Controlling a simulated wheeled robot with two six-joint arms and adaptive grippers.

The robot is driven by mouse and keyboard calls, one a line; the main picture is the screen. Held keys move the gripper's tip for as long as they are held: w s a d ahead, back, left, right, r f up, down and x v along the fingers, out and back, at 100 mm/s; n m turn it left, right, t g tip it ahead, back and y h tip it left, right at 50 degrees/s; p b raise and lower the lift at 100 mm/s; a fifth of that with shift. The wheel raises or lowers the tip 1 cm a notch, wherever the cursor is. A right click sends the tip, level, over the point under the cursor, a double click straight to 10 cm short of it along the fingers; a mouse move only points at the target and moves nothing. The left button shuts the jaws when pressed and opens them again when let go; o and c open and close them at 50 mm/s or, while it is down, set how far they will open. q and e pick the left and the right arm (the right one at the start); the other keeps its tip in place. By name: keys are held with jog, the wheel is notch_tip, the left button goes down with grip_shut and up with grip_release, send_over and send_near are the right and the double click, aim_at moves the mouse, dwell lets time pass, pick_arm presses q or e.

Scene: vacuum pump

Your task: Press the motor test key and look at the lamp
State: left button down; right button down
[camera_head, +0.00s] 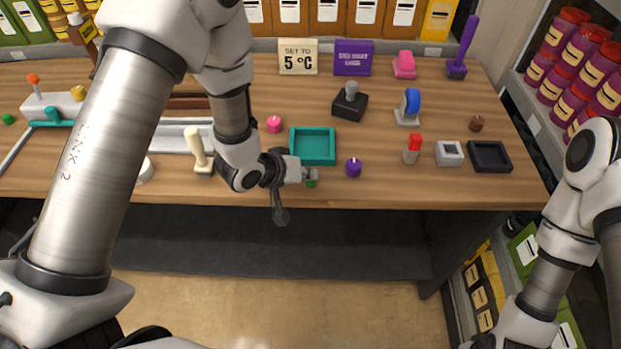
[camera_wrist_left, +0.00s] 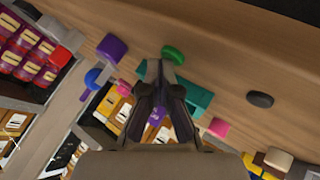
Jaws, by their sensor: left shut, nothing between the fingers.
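My left gripper (camera_head: 311,173) is shut and empty, low over the front part of the wooden bench, just in front of the teal tray (camera_head: 313,160). A small green round piece (camera_head: 311,183) shows right by its fingertips. In the left wrist view the shut fingers (camera_wrist_left: 164,75) point toward a green disc (camera_wrist_left: 173,54); I cannot tell whether they touch it. No label marks the motor test key or the lamp, so I cannot tell which pieces these are. A red-topped grey cylinder (camera_head: 412,149) stands to the right. My right gripper is out of view.
A purple candle-like piece (camera_head: 353,167) stands close right of the gripper. A cream handle (camera_head: 198,152) stands to its left. A black box with a grey knob (camera_head: 349,102), a "SET TO 5 °C" sign (camera_head: 298,57) and a purple sign (camera_head: 353,58) are farther back.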

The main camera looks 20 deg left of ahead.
aim_at(308, 182)
pick_arm(q)
jog(key=shift+r+p, duration=0.65)
jog(key=shift+r, duration=0.1)
notch_tip(308, 182, up, 5)
jog(key=p, duration=0.5)
jog(key=shift+r, duration=0.1)
dwell(0.4)
